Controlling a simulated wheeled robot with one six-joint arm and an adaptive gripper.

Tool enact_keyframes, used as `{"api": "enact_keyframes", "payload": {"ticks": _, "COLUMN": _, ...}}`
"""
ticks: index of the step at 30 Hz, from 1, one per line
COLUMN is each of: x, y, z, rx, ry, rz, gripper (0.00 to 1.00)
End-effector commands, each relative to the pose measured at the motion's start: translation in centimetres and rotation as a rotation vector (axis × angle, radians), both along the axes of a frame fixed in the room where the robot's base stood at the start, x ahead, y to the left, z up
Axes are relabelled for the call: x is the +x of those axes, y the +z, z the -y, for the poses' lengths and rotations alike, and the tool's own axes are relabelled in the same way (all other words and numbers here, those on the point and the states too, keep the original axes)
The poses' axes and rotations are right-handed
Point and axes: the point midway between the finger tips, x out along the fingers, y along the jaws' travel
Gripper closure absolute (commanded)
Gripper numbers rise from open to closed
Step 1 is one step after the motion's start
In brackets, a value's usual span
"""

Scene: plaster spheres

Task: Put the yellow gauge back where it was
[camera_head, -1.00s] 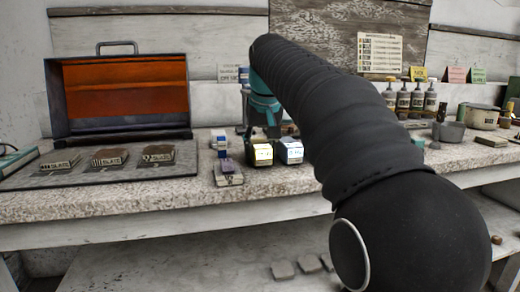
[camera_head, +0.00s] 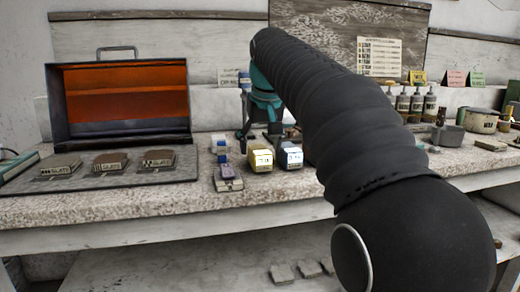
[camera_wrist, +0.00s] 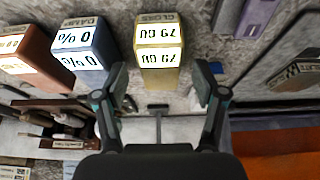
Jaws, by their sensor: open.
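The yellow gauge (camera_head: 261,159) stands on the stone bench top, left of the blue gauge (camera_head: 290,156). In the wrist view the yellow gauge (camera_wrist: 158,42) shows a lit display that appears upside down. My gripper (camera_wrist: 161,82) is open and empty, its two fingertips spread to either side and just short of the gauge in the picture. No contact shows. In the head view my gripper (camera_head: 259,131) is just behind and above the yellow gauge, partly hidden by my arm.
A reddish gauge (camera_wrist: 30,62) stands past the blue one. A small purple-topped block (camera_head: 228,178) lies left of the yellow gauge. An open case (camera_head: 122,98) and several slate samples (camera_head: 110,162) are further left. Bottles (camera_head: 416,103) and a grey pot (camera_head: 447,135) stand right.

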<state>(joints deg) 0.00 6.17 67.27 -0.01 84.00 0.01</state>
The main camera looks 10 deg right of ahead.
Motion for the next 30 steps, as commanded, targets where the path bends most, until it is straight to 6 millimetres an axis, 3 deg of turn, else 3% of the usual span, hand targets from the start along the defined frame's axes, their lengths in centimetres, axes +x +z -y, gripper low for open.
{"api": "enact_keyframes", "payload": {"ticks": 6, "x": -1.7, "y": 4.6, "z": 0.0, "rx": 0.000, "ry": 0.000, "rz": 0.004, "gripper": 0.30}}
{"api": "enact_keyframes", "payload": {"ticks": 13, "x": -3.1, "y": 7.9, "z": 0.0, "rx": 0.000, "ry": 0.000, "rz": 0.001, "gripper": 0.30}}
{"api": "enact_keyframes", "payload": {"ticks": 20, "x": -3.7, "y": 9.0, "z": 0.0, "rx": 0.000, "ry": 0.000, "rz": 0.000, "gripper": 0.30}}
{"api": "enact_keyframes", "payload": {"ticks": 30, "x": -4.4, "y": 8.7, "z": 0.0, "rx": 0.000, "ry": 0.000, "rz": 0.003, "gripper": 0.30}}
